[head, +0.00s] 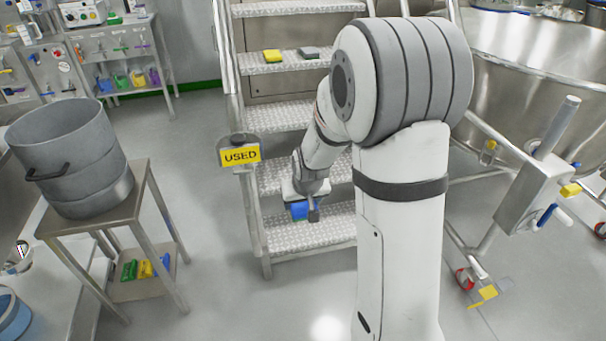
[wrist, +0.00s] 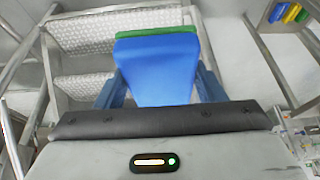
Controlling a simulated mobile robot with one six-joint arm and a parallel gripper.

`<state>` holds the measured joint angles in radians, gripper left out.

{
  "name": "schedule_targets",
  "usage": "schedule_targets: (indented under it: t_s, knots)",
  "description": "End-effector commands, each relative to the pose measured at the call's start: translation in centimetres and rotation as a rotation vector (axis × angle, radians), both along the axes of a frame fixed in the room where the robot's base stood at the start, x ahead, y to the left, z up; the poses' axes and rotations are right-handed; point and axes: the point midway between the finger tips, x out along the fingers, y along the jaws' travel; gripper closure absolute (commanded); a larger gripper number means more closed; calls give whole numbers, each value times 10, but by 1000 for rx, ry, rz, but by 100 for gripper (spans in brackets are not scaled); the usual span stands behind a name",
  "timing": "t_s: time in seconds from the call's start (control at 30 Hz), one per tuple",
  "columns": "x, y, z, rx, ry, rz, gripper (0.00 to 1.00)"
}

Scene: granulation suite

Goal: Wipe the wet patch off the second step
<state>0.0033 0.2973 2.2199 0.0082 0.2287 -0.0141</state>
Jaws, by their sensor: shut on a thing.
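My gripper (head: 307,212) is shut on a blue block with a green far layer, which looks like a sponge or scrub pad (head: 299,210). The pad also shows in the wrist view (wrist: 157,68), between the two blue fingers. In the head view my gripper hangs over the lowest step (head: 318,235) of the metal stairs, in front of the second step (head: 272,180). I cannot tell whether the pad touches anything. The second step has a studded metal tread, and my arm hides its right part. I cannot make out a wet patch on it.
A yellow pad (head: 272,56) and a grey pad (head: 309,53) lie on a higher step. A holder with a yellow USED sign (head: 240,155) hangs at the left stair rail. A stand with a grey pot (head: 75,150) is at left. Floor between them is clear.

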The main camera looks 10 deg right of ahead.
Motion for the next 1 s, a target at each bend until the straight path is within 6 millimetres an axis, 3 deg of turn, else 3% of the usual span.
schedule_targets:
  t_s: [0.8,1.0]
  knots:
    - [-89,-1,38,0,-1,-2,55]
    - [-98,-1,40,0,-1,-2,55]
